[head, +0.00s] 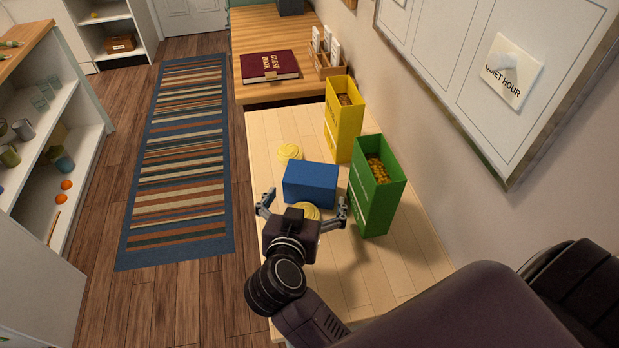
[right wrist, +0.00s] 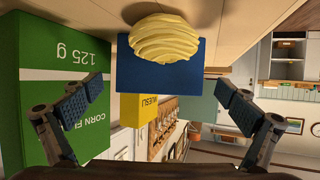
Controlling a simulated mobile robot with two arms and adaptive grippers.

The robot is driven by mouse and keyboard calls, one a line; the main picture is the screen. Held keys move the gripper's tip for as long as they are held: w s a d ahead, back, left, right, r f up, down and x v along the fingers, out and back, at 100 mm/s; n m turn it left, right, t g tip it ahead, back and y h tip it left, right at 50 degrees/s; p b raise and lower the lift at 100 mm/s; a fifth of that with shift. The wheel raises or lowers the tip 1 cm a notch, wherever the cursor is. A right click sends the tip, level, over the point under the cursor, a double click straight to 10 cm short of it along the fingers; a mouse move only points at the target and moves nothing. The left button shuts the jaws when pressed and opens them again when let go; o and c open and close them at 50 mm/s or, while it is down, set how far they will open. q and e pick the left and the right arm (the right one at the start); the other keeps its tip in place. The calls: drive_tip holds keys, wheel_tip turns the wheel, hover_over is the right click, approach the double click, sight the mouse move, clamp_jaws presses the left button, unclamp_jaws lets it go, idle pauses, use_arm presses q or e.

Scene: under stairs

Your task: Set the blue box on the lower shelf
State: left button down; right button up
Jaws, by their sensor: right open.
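The blue box (head: 311,182) sits on the light wooden table (head: 400,275). My right gripper (head: 304,204) is open and empty, with its fingers spread on the near side of the box. A pale yellow ridged round item (head: 307,212) lies between the gripper and the box. In the right wrist view, which is upside down, this item (right wrist: 166,40) covers part of the blue box (right wrist: 135,75). The white shelf unit at the left has a lower shelf (head: 82,165) with orange round items on it. My left gripper is not in view.
A green cereal box (head: 375,200) stands close right of the blue box, with a yellow box (head: 342,125) behind. Another yellow round item (head: 289,151) lies behind the blue box. A red guest book (head: 269,66) is farther back. A striped rug (head: 185,150) covers open floor.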

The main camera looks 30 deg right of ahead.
sight(311, 173)
drive_tip(key=p+v, duration=0.3)
drive_tip(key=v, duration=0.2)
drive_tip(key=shift+s+a+r, duration=0.1)
drive_tip(key=shift+a+r, duration=0.05)
drive_tip(key=shift+w+d+t+h, duration=0.25)
drive_tip(key=shift+d+t+h, duration=0.05)
drive_tip(key=w+d, duration=0.1)
drive_tip(key=w+d+t+h, duration=0.1)
drive_tip(key=shift+w+d+r+t, duration=0.2)
drive_tip(key=shift+w+t, duration=0.1)
drive_tip(key=p+x, duration=0.1)
drive_tip(key=x, duration=0.5)
drive_tip(key=shift+w+a+f, duration=0.15)
drive_tip(key=shift+w+f, duration=0.05)
drive_tip(key=shift+w+d+f, duration=0.2)
drive_tip(key=shift+w+d, duration=0.1)
drive_tip(key=shift+w, duration=0.05)
drive_tip(key=shift+s+a, duration=0.1)
drive_tip(key=shift+c, duration=1.1)
drive_tip(key=c, duration=1.2)
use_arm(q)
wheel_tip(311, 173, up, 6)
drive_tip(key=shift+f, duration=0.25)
use_arm(e)
drive_tip(key=shift+r, duration=0.1)
drive_tip(key=shift+r, duration=0.1)
